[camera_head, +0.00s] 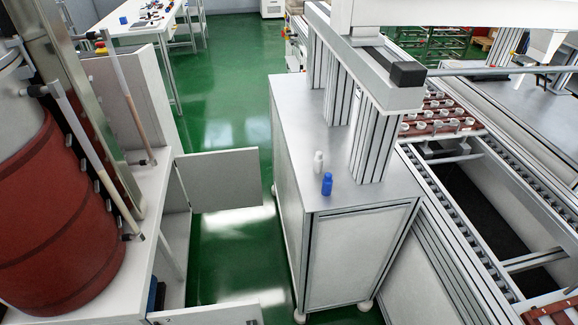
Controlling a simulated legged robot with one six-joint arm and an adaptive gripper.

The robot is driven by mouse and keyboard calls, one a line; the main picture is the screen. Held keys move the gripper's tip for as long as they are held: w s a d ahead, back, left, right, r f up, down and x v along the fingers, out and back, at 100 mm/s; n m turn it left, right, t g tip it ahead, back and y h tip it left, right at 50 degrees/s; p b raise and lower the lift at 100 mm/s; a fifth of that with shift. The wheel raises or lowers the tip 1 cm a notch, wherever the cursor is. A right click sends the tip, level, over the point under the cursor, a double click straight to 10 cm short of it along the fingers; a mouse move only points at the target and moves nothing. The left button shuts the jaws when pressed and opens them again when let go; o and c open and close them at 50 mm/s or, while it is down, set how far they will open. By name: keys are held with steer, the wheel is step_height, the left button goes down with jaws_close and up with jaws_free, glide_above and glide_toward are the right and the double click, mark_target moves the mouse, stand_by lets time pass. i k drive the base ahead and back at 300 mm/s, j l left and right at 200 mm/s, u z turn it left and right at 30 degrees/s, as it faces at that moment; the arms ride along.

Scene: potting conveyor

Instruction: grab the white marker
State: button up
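The two are close together, with a small gap. No other thing that looks like a white marker can be made out. My gripper is not in view.
Aluminium posts (371,140) rise from the cabinet top right of the small objects, under a white overhead beam (450,14). A conveyor (462,235) runs along the right. A red drum (60,215) and open cabinet door (218,180) stand left. Green floor (232,75) is clear between.

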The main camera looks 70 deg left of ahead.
mark_target(318, 163)
steer(key=u, duration=2.35)
steer(key=i+l+u, duration=0.15)
steer(key=i, duration=0.35)
steer(key=i+l+u, duration=0.1)
steer(key=i+l, duration=0.3)
steer(key=i, duration=0.1)
